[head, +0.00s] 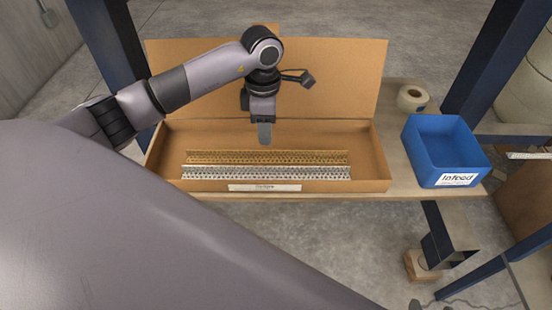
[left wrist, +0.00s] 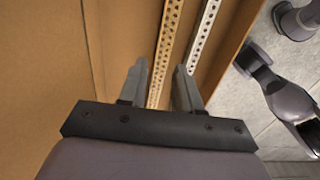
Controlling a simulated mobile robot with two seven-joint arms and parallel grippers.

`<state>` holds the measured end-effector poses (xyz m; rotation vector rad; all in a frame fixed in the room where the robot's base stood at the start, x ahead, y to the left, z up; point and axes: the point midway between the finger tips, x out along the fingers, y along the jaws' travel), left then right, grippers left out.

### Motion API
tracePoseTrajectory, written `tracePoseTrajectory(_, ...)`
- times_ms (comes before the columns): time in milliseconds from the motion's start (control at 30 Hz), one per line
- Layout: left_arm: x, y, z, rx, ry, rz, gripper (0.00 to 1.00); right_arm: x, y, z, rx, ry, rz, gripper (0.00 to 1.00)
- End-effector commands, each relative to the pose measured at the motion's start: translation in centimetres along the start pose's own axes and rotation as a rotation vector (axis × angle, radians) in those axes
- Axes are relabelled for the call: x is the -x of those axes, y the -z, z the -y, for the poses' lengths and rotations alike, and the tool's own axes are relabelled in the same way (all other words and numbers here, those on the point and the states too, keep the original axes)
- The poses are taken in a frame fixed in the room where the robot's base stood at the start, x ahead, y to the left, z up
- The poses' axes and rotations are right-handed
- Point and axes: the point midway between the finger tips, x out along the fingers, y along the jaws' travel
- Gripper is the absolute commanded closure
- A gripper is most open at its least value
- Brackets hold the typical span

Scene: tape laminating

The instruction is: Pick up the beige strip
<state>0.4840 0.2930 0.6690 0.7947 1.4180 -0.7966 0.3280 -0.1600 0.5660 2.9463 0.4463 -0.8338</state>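The beige strip (head: 310,157) is a long perforated strip lying lengthwise in the open cardboard box. A silver perforated strip (head: 300,173) lies parallel to it, closer to the box's front wall. My left gripper (head: 264,138) points down into the box, near the middle of the beige strip and on its far side in the head view. In the left wrist view the gripper's two fingers (left wrist: 160,84) are apart, with the beige strip (left wrist: 167,40) running through the gap between them. The silver strip (left wrist: 203,35) is beyond the right finger. Nothing is held. My right gripper is not seen.
The cardboard box (head: 375,170) has its lid raised at the back and a white label on its front wall. A blue bin (head: 425,158) marked "Infeed" and a tape roll (head: 411,98) stand on the table to the right. Dark blue posts flank the table.

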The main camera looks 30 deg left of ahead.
Motion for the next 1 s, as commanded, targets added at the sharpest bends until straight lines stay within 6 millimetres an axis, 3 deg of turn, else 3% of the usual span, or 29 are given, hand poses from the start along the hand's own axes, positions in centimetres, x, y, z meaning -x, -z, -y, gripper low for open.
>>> tracePoseTrajectory(267, -2.6, 0.1, -0.1, 0.002, 0.0, -0.005, 0.67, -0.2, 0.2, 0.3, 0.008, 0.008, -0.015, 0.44)
tracePoseTrajectory(533, -6.5, 0.0, -0.3, 0.002, 0.003, -0.004, 0.67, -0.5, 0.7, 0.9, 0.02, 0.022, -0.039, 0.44)
tracePoseTrajectory(800, -6.9, 0.0, -0.4, 0.001, 0.0, -0.002, 0.67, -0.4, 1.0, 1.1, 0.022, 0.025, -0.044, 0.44)
tracePoseTrajectory(867, -6.9, 0.0, -0.4, 0.001, 0.0, -0.002, 0.83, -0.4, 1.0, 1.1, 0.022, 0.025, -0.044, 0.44)
tracePoseTrajectory(900, -6.9, 0.0, -0.4, 0.001, 0.0, -0.002, 0.96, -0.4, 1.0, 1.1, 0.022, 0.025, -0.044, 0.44)
tracePoseTrajectory(1000, -6.9, 0.0, -0.4, 0.001, 0.0, -0.002, 1.0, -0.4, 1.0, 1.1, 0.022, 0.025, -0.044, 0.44)
